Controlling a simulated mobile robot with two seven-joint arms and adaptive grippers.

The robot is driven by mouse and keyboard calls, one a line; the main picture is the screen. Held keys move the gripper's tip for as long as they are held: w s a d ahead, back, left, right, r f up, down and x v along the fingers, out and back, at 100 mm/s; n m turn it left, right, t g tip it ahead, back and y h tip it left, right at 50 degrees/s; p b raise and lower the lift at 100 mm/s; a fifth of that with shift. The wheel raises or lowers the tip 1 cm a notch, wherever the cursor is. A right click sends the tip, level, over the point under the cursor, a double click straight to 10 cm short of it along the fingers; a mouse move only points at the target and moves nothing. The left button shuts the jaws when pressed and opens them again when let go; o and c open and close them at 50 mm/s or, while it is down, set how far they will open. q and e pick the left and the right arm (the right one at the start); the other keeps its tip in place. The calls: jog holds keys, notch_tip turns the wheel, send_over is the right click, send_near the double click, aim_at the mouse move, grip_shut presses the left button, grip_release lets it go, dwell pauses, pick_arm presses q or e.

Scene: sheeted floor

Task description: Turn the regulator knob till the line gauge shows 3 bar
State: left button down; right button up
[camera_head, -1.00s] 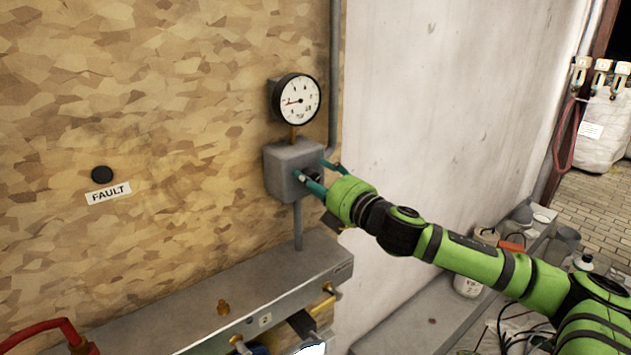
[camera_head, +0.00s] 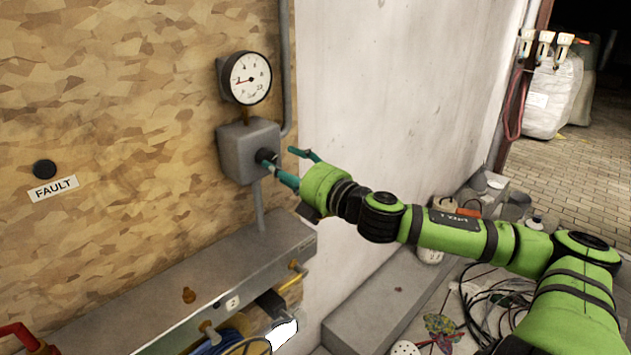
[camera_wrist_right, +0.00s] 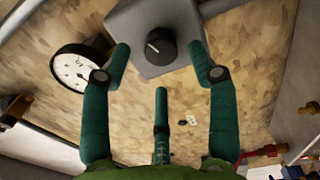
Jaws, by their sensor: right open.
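The line gauge (camera_head: 247,77) is a round white dial with a black rim, above the grey regulator box (camera_head: 236,152) on the wall. Its red needle points left and slightly down; the numerals are too small to read surely. The black regulator knob (camera_head: 266,155) sticks out of the box front. In the right wrist view, the knob (camera_wrist_right: 161,46) carries a pale pointer line aimed up-left. My right gripper (camera_head: 280,158) is open, its teal fingers in front of the knob. In the wrist view the fingertips are on either side of it, apart from it. My left gripper is out of view.
A grey ledge (camera_head: 150,290) with brass fittings runs below the box. A vertical pipe (camera_head: 285,65) passes right of the gauge. A FAULT label (camera_head: 53,188) and black button (camera_head: 44,169) are on the wall at left. Cables (camera_head: 490,300) lie on the floor at right.

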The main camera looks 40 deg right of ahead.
jog(key=s, duration=0.7)
jog(key=shift+s+d, duration=0.3)
dwell(0.5)
